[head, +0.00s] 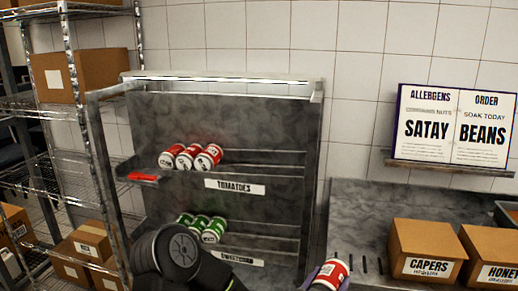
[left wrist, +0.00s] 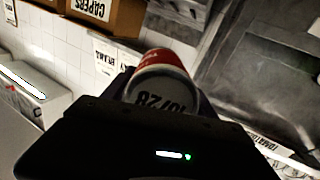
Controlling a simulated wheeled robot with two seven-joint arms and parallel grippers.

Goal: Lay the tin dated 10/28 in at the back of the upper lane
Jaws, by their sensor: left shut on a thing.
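The tin dated 10/28 (left wrist: 165,90) has a red label and a pale end with the date printed on it, seen upside down in the left wrist view. In the head view the red tin (head: 329,274) is at the bottom edge, right of the rack. My left gripper (head: 326,282) is shut on it, apart from the rack and tilted. The upper lane (head: 265,157), labelled TOMATOES, holds three red tins (head: 190,157) lying at its left end. The rest of that lane looks empty. My right gripper is not in view.
The lower lane (head: 262,241), with a partly hidden label, holds three green tins (head: 201,228). My arm covers part of the rack's lower left. Boxes marked CAPERS (head: 427,248) and HONEY (head: 492,257) stand right. A wire shelf (head: 70,60) stands left.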

